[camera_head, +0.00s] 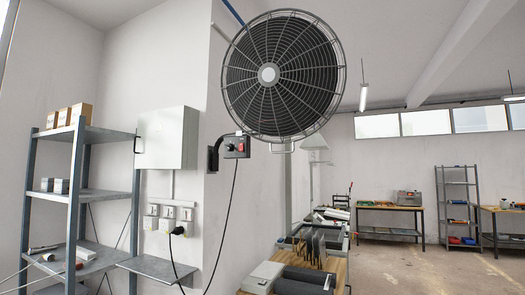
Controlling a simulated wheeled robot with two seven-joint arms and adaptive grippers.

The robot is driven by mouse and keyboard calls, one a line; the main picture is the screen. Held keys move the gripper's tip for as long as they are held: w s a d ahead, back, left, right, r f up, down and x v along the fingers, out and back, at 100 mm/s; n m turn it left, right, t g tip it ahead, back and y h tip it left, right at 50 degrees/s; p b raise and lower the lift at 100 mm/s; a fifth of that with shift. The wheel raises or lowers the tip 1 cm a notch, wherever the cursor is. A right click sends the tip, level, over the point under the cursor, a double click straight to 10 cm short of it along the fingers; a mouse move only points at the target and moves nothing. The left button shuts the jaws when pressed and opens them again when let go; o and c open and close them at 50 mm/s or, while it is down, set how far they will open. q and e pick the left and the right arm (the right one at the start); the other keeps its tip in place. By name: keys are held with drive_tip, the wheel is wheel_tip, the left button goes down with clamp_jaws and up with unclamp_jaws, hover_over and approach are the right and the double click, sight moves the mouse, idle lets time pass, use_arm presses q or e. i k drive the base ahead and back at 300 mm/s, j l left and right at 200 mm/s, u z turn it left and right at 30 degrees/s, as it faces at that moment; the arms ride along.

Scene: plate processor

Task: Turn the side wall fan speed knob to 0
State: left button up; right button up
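A round wall fan (268,76) with a dark wire cage and pale hub is mounted high on the corner of the side wall. A small dark control box (236,146) sits at its lower left, beside a black bracket. A small red part shows on the box, and a knob (241,147) seems to be on its front. It is too small to read any speed mark or pointer. A black cable hangs from the box to a wall socket. Neither of my grippers is in view.
A metal shelf (80,135) with boxes stands at the left, near a grey wall cabinet (167,138) and sockets (168,217). A workbench (335,267) with plates and dark items stands below right. Open floor (420,268) lies at the right.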

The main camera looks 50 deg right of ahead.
sight(229, 147)
drive_tip(key=z, duration=1.45)
